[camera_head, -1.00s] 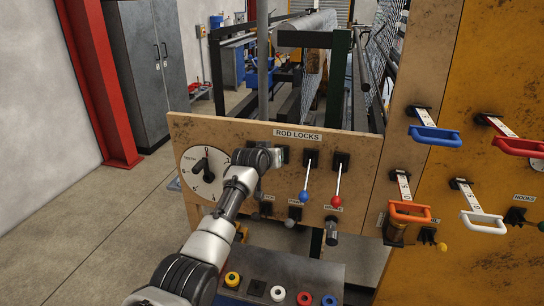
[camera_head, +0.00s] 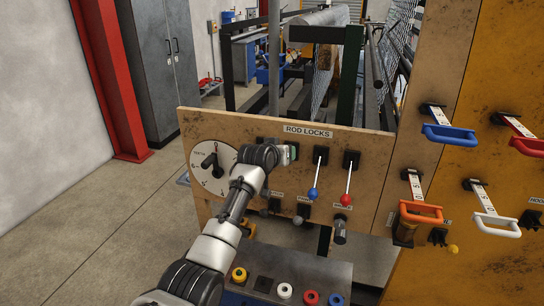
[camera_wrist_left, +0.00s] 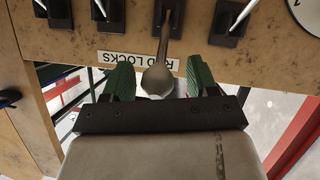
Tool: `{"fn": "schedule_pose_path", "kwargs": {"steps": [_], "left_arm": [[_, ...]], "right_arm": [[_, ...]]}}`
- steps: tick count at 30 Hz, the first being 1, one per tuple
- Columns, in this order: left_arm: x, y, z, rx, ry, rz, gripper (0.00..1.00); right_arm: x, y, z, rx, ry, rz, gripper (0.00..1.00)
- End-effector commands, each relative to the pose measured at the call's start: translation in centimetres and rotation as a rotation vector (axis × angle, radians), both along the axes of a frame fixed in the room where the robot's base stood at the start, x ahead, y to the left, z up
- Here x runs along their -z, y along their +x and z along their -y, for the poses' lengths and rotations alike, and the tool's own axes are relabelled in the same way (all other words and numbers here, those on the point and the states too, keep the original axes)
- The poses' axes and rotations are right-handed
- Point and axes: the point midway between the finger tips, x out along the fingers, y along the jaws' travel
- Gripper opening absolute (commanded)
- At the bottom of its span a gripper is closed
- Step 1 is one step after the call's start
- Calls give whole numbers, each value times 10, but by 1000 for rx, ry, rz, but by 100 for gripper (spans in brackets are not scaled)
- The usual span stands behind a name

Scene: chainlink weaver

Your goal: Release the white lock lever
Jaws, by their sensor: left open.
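The lever between my fingers has a pale rod and a greyish-white ball (camera_wrist_left: 158,80). In the upside-down left wrist view its ball reaches across the ROD LOCKS label (camera_wrist_left: 135,58), so it points up. My left gripper (camera_wrist_left: 160,66) is open, with one green finger on each side of the ball. Contact cannot be told. In the head view my left gripper (camera_head: 284,154) is at the panel left of the blue lever, and my wrist hides the lever. My right gripper is not in view.
The wooden panel (camera_head: 265,128) carries a dial (camera_head: 213,168) at left and levers with a blue ball (camera_head: 313,194) and a red ball (camera_head: 346,200), both pointing down. Coloured handles, including an orange one (camera_head: 421,212), stand at right. A button box (camera_head: 300,265) is below.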

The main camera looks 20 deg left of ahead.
Motion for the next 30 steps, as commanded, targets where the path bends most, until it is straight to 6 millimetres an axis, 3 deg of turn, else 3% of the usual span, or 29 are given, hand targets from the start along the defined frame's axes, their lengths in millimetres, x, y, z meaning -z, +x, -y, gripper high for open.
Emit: {"fn": "schedule_pose_path", "kwargs": {"steps": [15,21,30], "left_arm": [[-26,-63,-10,0,1,2,58],[-32,-74,-12,0,0,0,58],[-33,-76,-12,0,0,-1,58]], "right_arm": [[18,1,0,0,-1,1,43],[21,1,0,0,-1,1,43],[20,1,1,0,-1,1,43]]}}
